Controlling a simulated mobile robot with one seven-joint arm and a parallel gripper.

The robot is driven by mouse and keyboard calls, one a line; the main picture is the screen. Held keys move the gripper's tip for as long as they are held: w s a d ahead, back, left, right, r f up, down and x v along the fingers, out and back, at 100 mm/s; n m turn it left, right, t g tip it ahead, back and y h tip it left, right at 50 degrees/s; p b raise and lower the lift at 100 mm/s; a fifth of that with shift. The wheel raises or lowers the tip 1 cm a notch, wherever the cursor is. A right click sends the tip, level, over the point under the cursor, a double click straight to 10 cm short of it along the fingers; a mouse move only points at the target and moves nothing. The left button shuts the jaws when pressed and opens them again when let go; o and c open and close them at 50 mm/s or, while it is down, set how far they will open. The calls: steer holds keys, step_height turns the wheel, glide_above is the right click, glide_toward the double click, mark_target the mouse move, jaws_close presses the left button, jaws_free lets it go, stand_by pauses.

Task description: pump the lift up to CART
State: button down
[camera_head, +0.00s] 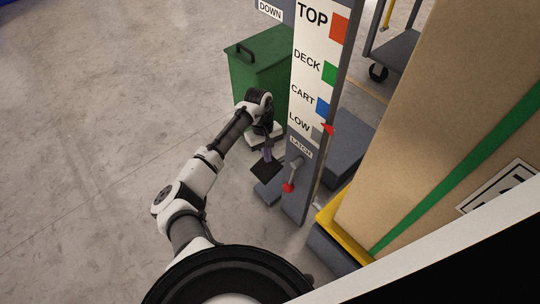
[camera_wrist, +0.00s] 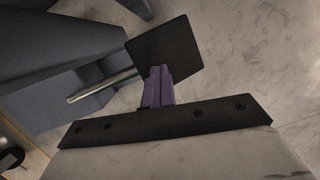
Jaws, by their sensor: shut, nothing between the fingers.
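The lift's mast carries a white scale board (camera_head: 310,70) with TOP red, DECK green, CART blue and LOW grey. The red pointer (camera_head: 328,129) stands by the LOW mark, below the blue CART square (camera_head: 322,106). A black pedal plate (camera_head: 264,171) sits low at the left of the mast; it also shows in the wrist view (camera_wrist: 168,48). My gripper (camera_head: 267,155) is shut and empty, pointing down over the pedal. In the wrist view its purple fingers (camera_wrist: 158,88) overlap the plate's near edge; I cannot tell whether they touch it.
A latch lever with a red knob (camera_head: 288,187) is on the mast under the LATCH label. A green bin (camera_head: 258,62) stands behind my gripper. A large cardboard box (camera_head: 425,120) sits at right by a yellow edge (camera_head: 338,226). The floor at left is clear.

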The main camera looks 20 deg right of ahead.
steer(key=shift+w+d+r+p, duration=0.2)
steer(key=shift+w+p, duration=0.15)
steer(key=shift+w, duration=0.2)
steer(key=shift+w+d+r+p, duration=0.2)
steer(key=shift+w+p, duration=0.15)
steer(key=shift+w, duration=0.15)
steer(key=shift+w+a, duration=0.15)
steer(key=shift+w, duration=0.15)
steer(key=shift+w+a, duration=0.1)
steer(key=shift+a+r, duration=0.1)
steer(key=p+v, duration=0.4)
steer(key=v, duration=0.9)
steer(key=shift+r+p, duration=0.3)
